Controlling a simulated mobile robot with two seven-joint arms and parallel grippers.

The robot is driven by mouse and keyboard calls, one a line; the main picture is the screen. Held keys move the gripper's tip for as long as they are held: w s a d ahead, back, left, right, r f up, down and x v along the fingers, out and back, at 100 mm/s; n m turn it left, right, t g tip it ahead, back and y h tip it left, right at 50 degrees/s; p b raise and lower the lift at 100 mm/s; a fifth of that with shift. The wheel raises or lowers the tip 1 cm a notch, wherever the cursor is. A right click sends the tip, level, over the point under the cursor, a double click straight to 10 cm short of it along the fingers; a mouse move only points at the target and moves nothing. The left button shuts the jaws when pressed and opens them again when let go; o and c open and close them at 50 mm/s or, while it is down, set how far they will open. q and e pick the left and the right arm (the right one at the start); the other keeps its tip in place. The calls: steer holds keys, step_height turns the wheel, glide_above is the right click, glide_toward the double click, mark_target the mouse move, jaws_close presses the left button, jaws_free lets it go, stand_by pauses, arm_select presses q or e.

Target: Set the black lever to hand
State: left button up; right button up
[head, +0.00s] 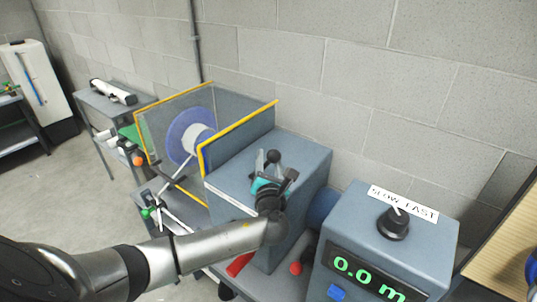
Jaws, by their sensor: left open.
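The black lever shows as a round black knob (274,156) above the top of the blue-grey box (235,165) in the middle of the head view. My left arm comes in from the lower left, and my left gripper (275,170) is over the box top, right at the lever. Its jaws are open, with one finger on each side below the knob. I cannot tell whether they touch the lever. The gripper hides the lever's lower part and any position labels. My right gripper is out of view.
A control box (430,235) with a black dial, a SLOW FAST label and a green 0.0 m display stands at right. A blue and white reel (190,137) sits behind yellow-edged guards at left. A red knob (295,268) is low in front. Floor at left is clear.

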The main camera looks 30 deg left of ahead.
arm_select(q)
steer(key=shift+x, duration=1.4)
jaws_close()
stand_by(0.5)
